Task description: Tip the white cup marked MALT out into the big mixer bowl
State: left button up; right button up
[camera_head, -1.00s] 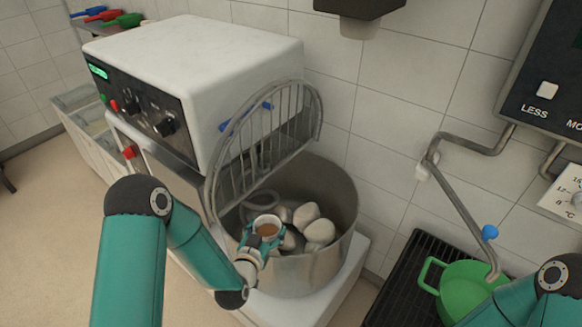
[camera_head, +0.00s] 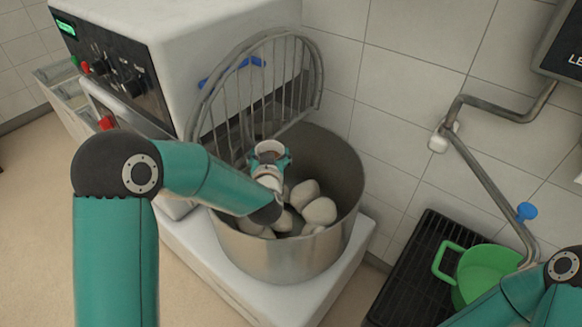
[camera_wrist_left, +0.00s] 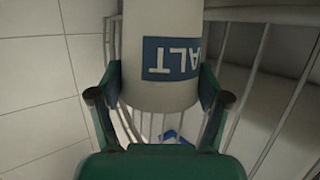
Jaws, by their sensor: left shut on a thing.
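The white cup (camera_head: 268,148) is held above the back part of the big steel mixer bowl (camera_head: 275,257) in the head view. In the left wrist view the cup (camera_wrist_left: 137,35) shows a blue label with the letters ALT, upside down in the picture. My left gripper (camera_head: 270,158) is shut on the cup, one finger on each side. The cup's contents do not show clearly now, and I cannot tell how far it is tilted. Several pale lumps (camera_head: 318,211) lie in the bowl. My right arm is at the lower right; its gripper is out of view.
The raised wire guard (camera_head: 240,100) with blue clips stands close behind and left of the cup. The white mixer housing (camera_head: 185,50) is at the left. A bent pipe (camera_head: 485,180), a black grate (camera_head: 400,285) and a green pot (camera_head: 487,270) are at the right.

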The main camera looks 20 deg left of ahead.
notch_tip(320, 180, down, 9)
jog(key=b, duration=0.7)
pick_arm(q)
jog(key=w+d+f+m+y+p, duration=0.1)
jog(key=d+m+y+p, duration=0.3)
jog(key=m, duration=0.5)
jog(key=w+d+f+m+g+y+p, duration=0.1)
jog(key=d+m+y+p, duration=0.3)
jog(key=m+p, duration=0.3)
jog(key=m+y, duration=0.1)
jog(key=m, duration=0.1)
jog(key=shift+w+d+f+m+y+p, duration=0.3)
jog(key=shift+w+d+p, duration=0.1)
pick_arm(e)
notch_tip(320, 180, up, 11)
jog(key=shift+r, duration=0.15)
